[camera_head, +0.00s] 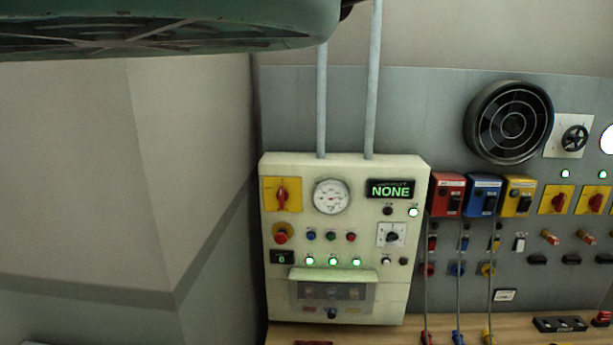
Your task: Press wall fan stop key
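A round black fan (508,121) with concentric rings is mounted high on the grey wall panel at the right. A cream control box (345,275) is fixed to the wall in the middle. It carries a red mushroom button on a yellow base (281,234), a small red button (351,237), a green button (331,236) and a blue button (311,235). No label readable here shows which key stops the fan. A display (391,189) on the box reads "NONE". My gripper is not in view.
A large teal ribbed object (170,30) hangs across the top left. Red (447,195), blue (483,196) and yellow (518,197) switch boxes with hanging cables sit right of the cream box. A wooden ledge (390,335) runs below. The left wall is bare.

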